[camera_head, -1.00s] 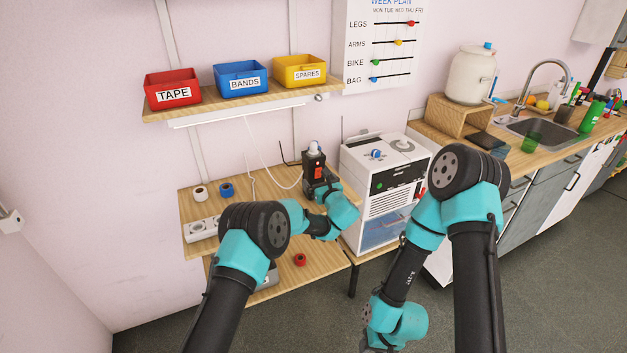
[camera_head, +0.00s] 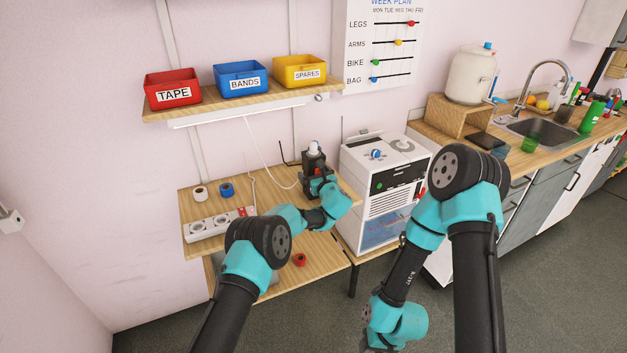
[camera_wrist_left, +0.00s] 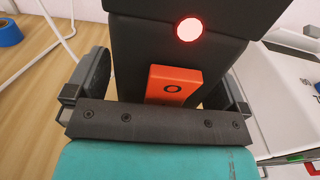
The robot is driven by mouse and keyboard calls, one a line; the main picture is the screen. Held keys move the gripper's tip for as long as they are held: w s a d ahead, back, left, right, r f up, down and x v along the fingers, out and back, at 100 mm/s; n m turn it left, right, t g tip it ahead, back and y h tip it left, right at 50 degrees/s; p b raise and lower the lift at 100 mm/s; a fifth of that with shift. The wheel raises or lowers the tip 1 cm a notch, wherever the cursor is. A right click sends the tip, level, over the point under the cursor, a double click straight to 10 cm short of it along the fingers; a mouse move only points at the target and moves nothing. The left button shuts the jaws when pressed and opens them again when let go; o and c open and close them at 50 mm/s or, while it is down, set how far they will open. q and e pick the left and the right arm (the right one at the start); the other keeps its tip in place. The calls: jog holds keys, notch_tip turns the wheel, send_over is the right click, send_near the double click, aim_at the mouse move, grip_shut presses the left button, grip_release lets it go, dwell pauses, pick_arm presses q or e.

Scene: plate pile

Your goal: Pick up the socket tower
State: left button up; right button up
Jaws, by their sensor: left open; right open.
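The socket tower (camera_head: 313,155) is a dark upright block with a pale top, standing at the back right of the wooden bench. In the left wrist view the socket tower (camera_wrist_left: 175,55) fills the middle, with a glowing red light and an orange switch marked with a ring. My left gripper (camera_head: 316,178) is open at the tower's front. In the wrist view its fingers (camera_wrist_left: 160,82) lie on either side of the tower; whether they touch it I cannot tell. The tower's back and base are hidden. My right arm hangs down, its gripper out of view.
A white power strip (camera_head: 215,226), a white tape roll (camera_head: 200,193) and a blue one (camera_head: 227,190) lie left on the bench. A white cabinet (camera_head: 385,175) stands close right of the tower. A shelf (camera_head: 225,107) with bins hangs above. A white cable runs behind.

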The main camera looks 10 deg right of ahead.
dwell(0.3)
pick_arm(q)
jog(key=c, duration=1.5)
jog(key=shift+r, duration=0.15)
jog(key=shift+c, duration=0.7)
jog(key=shift+r, duration=0.2)
jog(key=s+a+r, duration=0.1)
jog(key=s+r, duration=0.1)
jog(key=s, duration=0.6)
jog(key=s+a+r, duration=0.1)
jog(key=s+r, duration=0.1)
jog(key=s, duration=0.5)
jog(key=shift+s+a+r, duration=0.25)
jog(key=shift+s+r, duration=0.05)
jog(key=shift+s, duration=0.1)
